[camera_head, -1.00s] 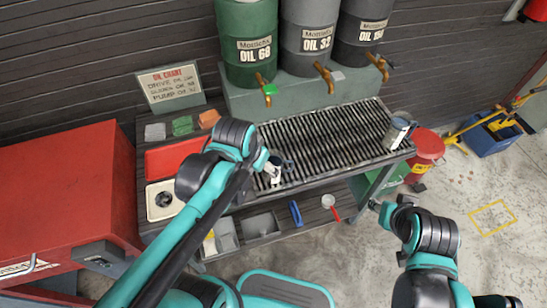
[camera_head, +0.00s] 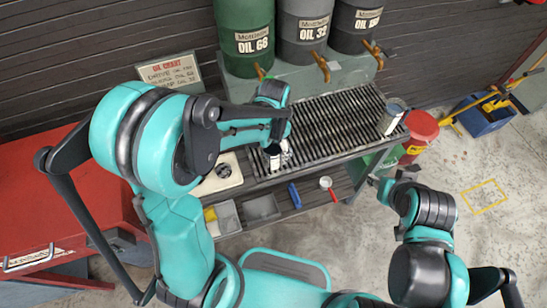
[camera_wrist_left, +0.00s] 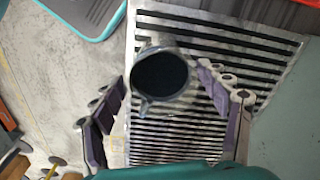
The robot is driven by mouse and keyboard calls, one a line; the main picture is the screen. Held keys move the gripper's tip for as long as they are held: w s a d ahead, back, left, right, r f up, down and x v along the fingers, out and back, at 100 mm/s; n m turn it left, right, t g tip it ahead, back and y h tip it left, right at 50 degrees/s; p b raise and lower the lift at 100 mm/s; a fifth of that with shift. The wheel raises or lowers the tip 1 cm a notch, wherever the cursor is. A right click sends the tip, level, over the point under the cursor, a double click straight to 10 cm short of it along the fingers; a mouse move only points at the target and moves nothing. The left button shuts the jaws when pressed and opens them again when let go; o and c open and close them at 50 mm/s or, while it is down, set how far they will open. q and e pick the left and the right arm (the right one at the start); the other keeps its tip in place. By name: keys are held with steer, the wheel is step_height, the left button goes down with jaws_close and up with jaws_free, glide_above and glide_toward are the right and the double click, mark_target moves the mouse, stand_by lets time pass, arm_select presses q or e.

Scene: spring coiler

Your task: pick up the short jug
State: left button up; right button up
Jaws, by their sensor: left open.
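The short jug (camera_head: 273,160) stands on the slatted grate near its front left part, partly hidden by my left gripper (camera_head: 277,138). My left gripper's fingers (camera_wrist_left: 163,82) are open, one on each side of the jug, with small gaps visible. Another, taller-looking jug (camera_head: 393,118) stands at the right end of the grate. My right arm is at the lower right; its gripper (camera_head: 379,188) shows too little to read its jaws.
The grate (camera_head: 335,118) is clear between the two jugs. Oil drums (camera_head: 306,40) with taps stand behind it. A lower shelf holds grey bins (camera_head: 262,207), a blue item (camera_head: 294,195) and a red-handled item (camera_head: 327,184). A red can (camera_head: 421,130) stands at the right.

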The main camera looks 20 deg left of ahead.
arm_select(q)
step_height(320, 180, down, 3)
steer(key=shift+a+f+b, duration=0.1)
steer(key=shift+b, duration=0.55)
steer(key=shift+f, duration=0.4)
steer(key=shift+r, duration=0.1)
steer(key=shift+c, duration=1.3)
steer(key=c, duration=1.1)
